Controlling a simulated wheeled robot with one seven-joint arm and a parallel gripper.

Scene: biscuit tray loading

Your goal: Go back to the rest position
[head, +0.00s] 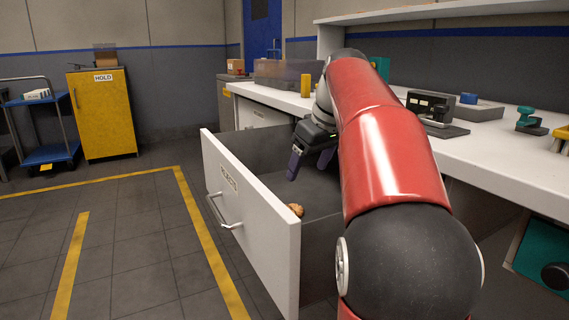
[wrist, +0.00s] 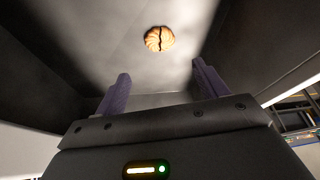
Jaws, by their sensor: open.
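My gripper (head: 309,166) is open and empty, over the inside of a pulled-out drawer (head: 258,215) whose white front carries a label. Its two purple fingers (wrist: 160,92) are spread apart in the wrist view. A round brown biscuit (head: 296,209) lies on the drawer floor near the drawer front. In the wrist view the biscuit (wrist: 159,39) has a dark line across it, like a crack, and lies beyond the fingertips, apart from them. My red arm hides part of the drawer and the counter.
A long white counter (head: 500,147) runs behind the drawer, with a small dark device (head: 430,107) and green-topped item (head: 527,119) on it. A yellow cabinet (head: 102,115) marked HOLD and a blue cart (head: 48,154) stand at the left. The floor left of the drawer is clear.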

